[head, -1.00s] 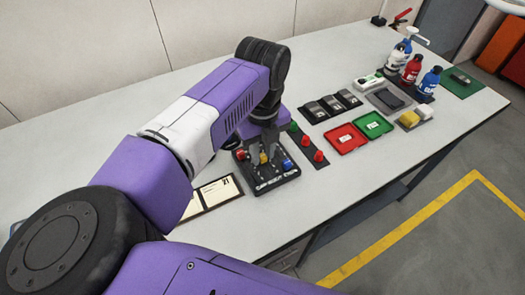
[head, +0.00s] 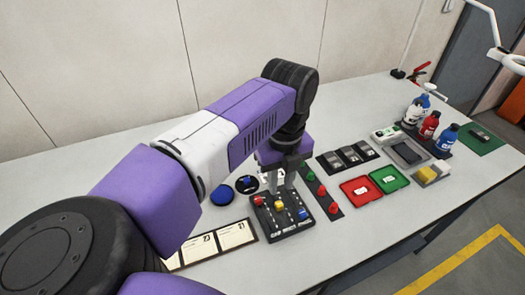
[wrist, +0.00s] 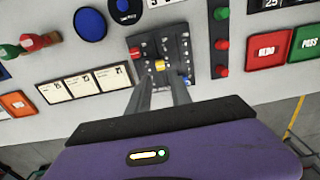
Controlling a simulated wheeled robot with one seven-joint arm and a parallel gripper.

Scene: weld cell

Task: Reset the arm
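My gripper (head: 284,186) hangs fingers-down over a black control panel (head: 283,234). The panel carries a red knob (head: 258,200), a yellow knob (head: 279,204) and a blue slider knob (head: 302,213) on separate tracks. In the wrist view my gripper (wrist: 160,80) has its two fingers apart with nothing between them. The yellow knob (wrist: 159,65) shows just beyond the gap between the tips, and the red knob (wrist: 134,52) is to its left. Whether the tips are clear above the panel is hard to judge.
A strip of green and red buttons (head: 321,190) is right of the panel. Blue disc (head: 221,195) and cards (head: 217,242) lie left. The table's back left is bare.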

